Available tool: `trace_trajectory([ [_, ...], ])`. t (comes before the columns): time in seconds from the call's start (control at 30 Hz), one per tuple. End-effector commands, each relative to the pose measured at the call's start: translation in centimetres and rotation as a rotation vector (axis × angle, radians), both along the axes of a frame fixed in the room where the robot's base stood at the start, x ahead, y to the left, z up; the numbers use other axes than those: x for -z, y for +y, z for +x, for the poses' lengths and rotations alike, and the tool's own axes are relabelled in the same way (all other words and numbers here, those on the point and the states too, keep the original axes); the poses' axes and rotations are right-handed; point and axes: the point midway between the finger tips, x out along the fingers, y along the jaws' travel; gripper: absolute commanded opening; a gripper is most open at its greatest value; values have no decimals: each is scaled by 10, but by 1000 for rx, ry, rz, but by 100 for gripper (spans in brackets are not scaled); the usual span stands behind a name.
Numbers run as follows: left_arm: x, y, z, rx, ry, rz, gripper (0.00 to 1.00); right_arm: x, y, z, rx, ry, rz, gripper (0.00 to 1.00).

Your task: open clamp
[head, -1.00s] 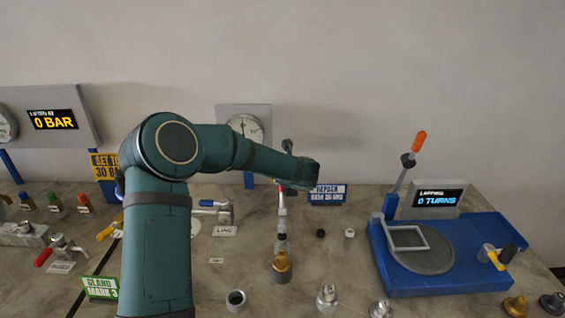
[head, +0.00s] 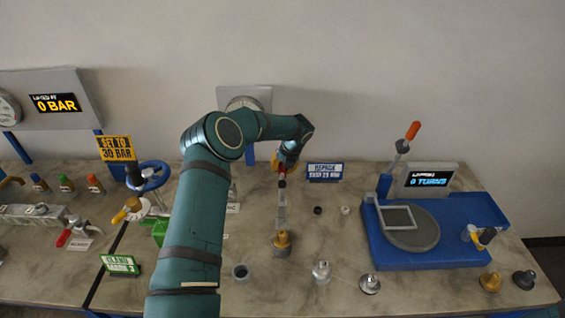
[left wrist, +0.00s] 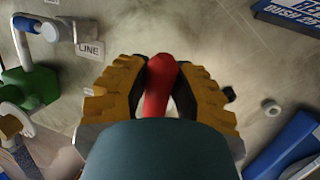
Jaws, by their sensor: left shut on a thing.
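The clamp's red handle (head: 282,170) stands near the back middle of the bench. A grey metal bar (head: 281,208) runs from it toward a brass-coloured fitting (head: 282,240) in front. My left gripper (head: 284,164) is at the handle, its orange fingers partly hidden behind my wrist. In the left wrist view, the red handle (left wrist: 160,85) lies between the two orange fingers of my left gripper (left wrist: 160,80), which is shut on it. The lower handle and the clamp body are hidden there by my wrist. My right gripper is not in view.
A repack sign (head: 325,171) stands right of the handle, with small black and white rings in front. A blue lapping station (head: 440,255) fills the right. Loose fittings (head: 321,271) line the front. A blue handwheel (head: 150,174) stands left of my arm.

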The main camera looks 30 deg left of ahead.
Motion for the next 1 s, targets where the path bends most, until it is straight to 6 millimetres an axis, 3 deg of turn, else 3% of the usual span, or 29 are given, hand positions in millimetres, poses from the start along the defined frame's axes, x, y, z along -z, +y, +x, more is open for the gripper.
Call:
trace_trajectory([
  [0.67,8,-1,0,1,56,-33,0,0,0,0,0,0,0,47],
  [0.7,8,-1,0,1,56,-33,37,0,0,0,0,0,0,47],
  [0.77,8,-1,0,1,56,-33,56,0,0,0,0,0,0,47],
  [1.0,7,0,0,0,55,-32,56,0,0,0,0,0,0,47],
])
